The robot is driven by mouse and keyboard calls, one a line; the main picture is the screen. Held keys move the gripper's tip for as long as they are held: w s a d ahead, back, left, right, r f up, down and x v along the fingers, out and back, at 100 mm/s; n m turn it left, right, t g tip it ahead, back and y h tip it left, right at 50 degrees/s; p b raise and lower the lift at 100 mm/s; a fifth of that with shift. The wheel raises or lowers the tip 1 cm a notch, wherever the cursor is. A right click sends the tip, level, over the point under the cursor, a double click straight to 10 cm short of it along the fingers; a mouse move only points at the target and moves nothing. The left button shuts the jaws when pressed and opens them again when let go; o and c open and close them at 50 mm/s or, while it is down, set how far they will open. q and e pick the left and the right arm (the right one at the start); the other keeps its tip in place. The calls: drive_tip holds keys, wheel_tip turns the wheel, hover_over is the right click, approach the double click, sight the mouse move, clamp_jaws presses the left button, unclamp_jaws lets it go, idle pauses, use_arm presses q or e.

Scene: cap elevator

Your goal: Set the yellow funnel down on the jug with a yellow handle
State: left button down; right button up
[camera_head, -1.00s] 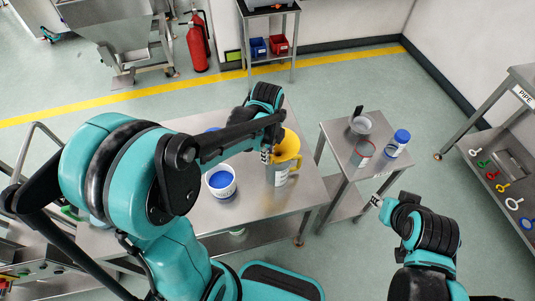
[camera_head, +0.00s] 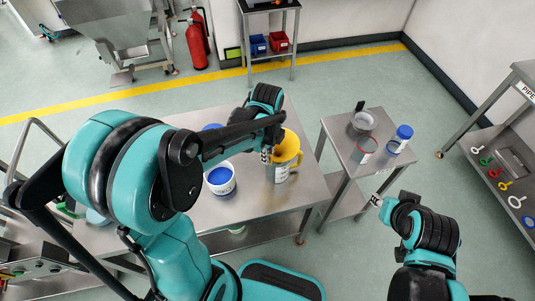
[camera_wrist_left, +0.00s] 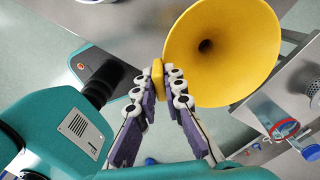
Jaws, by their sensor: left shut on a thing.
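The yellow funnel (camera_head: 287,142) is directly over the jug (camera_head: 277,173), which has a yellow handle (camera_head: 296,164). From above I cannot tell whether the funnel rests on the jug's rim or is just above it. My left gripper (camera_head: 267,152) is shut on the funnel's rim tab. In the left wrist view the fingers (camera_wrist_left: 160,84) pinch this tab, and the wide mouth of the funnel (camera_wrist_left: 222,25) faces the camera. The jug is hidden there. My right gripper (camera_head: 376,200) is small in the head view, away from the jug; its opening is unclear.
A white tub with blue contents (camera_head: 220,180) stands on the steel table (camera_head: 235,215), left of the jug. A floor gap separates the tables.

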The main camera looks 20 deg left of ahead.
use_arm(q)
drive_tip(key=shift+f+b, duration=0.5)
drive_tip(key=shift+f, duration=0.3)
drive_tip(key=shift+f+b, duration=0.4)
drive_tip(key=shift+b, duration=0.05)
idle(2.5)
drive_tip(key=shift+r+p, duration=0.35)
drive_tip(key=shift+r, duration=0.1)
idle(0.3)
drive_tip(key=shift+r+p, duration=4.7)
drive_tip(key=shift+r, duration=1.3)
